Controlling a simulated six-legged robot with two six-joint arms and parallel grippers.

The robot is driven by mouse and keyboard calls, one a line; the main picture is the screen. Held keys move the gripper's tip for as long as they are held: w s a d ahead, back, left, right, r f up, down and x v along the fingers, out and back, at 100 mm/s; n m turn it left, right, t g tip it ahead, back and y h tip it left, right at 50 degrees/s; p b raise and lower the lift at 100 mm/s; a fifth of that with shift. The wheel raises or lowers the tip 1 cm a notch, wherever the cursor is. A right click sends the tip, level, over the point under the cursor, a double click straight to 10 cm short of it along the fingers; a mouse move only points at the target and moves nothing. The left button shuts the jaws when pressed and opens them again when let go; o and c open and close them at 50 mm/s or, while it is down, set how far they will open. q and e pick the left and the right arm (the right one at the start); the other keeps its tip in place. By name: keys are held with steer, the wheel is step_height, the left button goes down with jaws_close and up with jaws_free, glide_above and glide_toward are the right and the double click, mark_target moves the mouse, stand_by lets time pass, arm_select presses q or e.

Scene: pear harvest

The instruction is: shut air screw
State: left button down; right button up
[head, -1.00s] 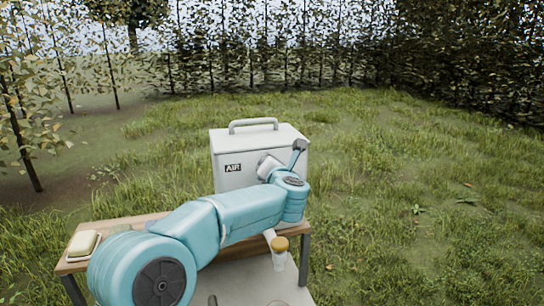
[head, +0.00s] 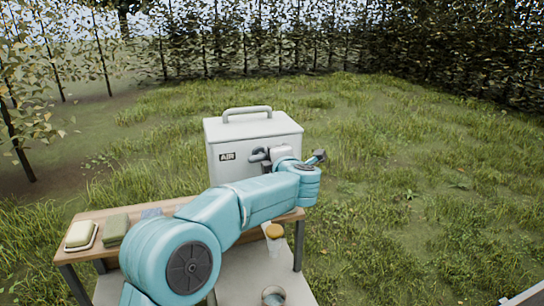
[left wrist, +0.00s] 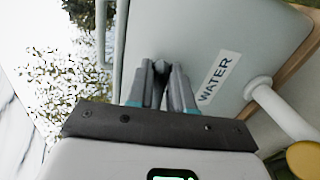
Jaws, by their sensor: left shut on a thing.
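A pale grey box (head: 250,140) with a top handle stands on the wooden table and bears an AIR label (head: 227,157). My left gripper (head: 260,155) is at its front face, just right of that label. In the left wrist view the left fingers (left wrist: 161,82) are close together, shut on a small dark part (left wrist: 160,68) at the box face, which I take to be the air screw. The fingers hide most of it. A WATER label (left wrist: 218,77) is on the box beside them. My right gripper is not in view.
A pale pipe (left wrist: 280,108) leaves the box near a round orange-yellow cap (left wrist: 303,160), also in the head view (head: 274,231). A cup (head: 273,296) stands below. A cream block (head: 80,235) and a green block (head: 116,229) lie on the table's left.

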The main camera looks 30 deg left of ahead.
arm_select(q)
steer(key=shift+f+m, duration=0.15)
steer(key=shift+m, duration=0.25)
stand_by(0.3)
steer(key=c, duration=1)
jaws_free()
steer(key=shift+a, duration=0.15)
steer(key=b+v, duration=0.5)
steer(key=v, duration=1.1)
steer(key=shift+d, duration=0.2)
